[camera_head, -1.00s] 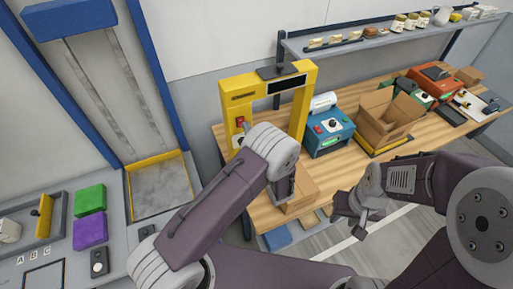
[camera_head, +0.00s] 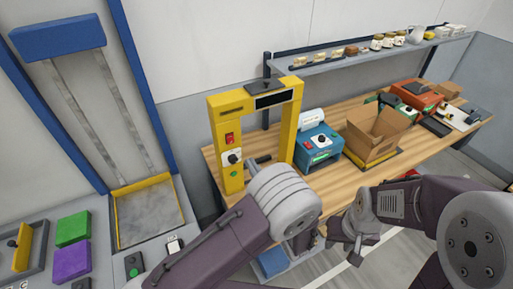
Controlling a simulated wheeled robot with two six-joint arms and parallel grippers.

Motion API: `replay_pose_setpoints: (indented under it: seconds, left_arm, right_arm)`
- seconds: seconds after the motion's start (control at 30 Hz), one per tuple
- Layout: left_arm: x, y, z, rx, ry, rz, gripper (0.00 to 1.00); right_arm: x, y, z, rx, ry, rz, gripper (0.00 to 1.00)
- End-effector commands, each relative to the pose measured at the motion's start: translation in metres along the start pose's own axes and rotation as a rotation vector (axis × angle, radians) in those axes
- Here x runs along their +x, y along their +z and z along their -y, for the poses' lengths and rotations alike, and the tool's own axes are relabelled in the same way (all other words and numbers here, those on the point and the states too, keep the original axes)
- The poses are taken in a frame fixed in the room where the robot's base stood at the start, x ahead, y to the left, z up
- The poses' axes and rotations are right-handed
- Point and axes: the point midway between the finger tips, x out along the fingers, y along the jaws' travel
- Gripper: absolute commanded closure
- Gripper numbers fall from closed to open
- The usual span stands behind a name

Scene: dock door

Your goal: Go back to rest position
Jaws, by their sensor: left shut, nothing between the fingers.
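My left arm reaches in from the bottom left, and its pale wrist hides part of the wooden bench's near edge. My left gripper (camera_head: 303,241) hangs below that wrist, partly hidden, shut and empty in front of the bench. My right arm comes in from the right edge with its elbow bent. My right gripper (camera_head: 352,243) points down and left over the floor, just right of the left one and apart from it. Its fingers are too small and dark to tell whether they are open.
The wooden bench (camera_head: 335,185) carries a yellow frame (camera_head: 228,150), a blue device (camera_head: 318,148), an open cardboard box (camera_head: 375,133) and an orange-red machine (camera_head: 418,97). A shelf (camera_head: 375,49) runs above. Green (camera_head: 72,228) and purple (camera_head: 72,263) blocks lie at lower left. Floor shows at lower right.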

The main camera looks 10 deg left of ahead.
Motion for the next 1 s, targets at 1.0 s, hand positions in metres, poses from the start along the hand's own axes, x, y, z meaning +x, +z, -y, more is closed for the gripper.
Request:
replay_pose_setpoints:
  seconds: [1.0]
  left_arm:
    - [-0.119, -0.195, -0.193, -1.765, 1.974, -0.651, 1.00]
  right_arm:
    - [0.116, 0.012, -0.002, 0.000, 0.000, 0.000, 0.64]
